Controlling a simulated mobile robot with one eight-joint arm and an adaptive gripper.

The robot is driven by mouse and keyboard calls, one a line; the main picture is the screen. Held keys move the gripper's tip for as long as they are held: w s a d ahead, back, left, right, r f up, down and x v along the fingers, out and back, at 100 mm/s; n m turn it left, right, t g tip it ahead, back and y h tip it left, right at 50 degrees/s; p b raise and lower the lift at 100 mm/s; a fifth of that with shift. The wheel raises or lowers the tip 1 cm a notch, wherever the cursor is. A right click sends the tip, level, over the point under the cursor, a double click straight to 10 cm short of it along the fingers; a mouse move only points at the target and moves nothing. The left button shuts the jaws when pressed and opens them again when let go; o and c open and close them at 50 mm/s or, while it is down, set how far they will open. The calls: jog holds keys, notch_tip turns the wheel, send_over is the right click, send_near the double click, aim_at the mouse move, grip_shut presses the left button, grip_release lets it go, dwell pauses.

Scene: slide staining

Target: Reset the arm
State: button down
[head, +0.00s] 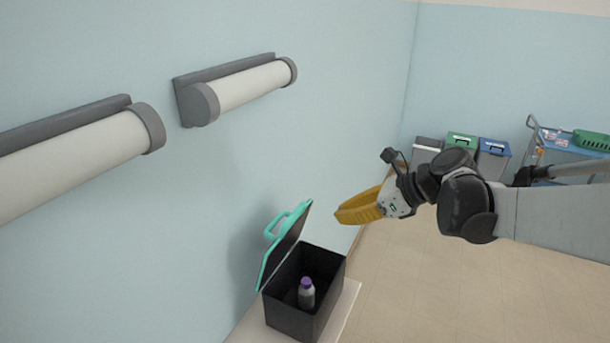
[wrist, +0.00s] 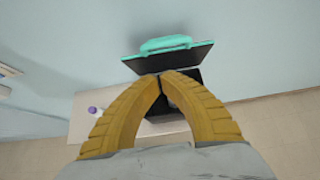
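My gripper (head: 340,214) has yellow fingers and hangs in the air above and to the right of an open black box in the head view. In the wrist view the two fingertips (wrist: 160,76) meet, with nothing seen held between them. The arm stretches in from the right edge of the head view.
The black box (head: 289,319) stands on a pale shelf (head: 345,312) by the wall, its teal-handled lid (head: 288,240) raised. A purple-capped bottle (head: 306,295) stands inside. Another bottle (wrist: 94,111) appears left of the box. Bins (head: 460,145) and a cart (head: 565,153) stand behind.

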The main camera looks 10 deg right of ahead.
jog(key=s+f+n+h+b, duration=0.4)
jog(key=s+f+n+b, duration=0.5)
jog(key=f+n+b, duration=0.2)
jog(key=s+d+f+n+t+h+b, duration=0.1)
jog(key=s+f+n+h+b, duration=0.3)
jog(key=s+f+n+b, duration=0.6)
notch_tip(320, 180, down, 5)
jog(key=n+b, duration=0.1)
jog(key=n, duration=0.3)
jog(key=shift+b, duration=0.3)
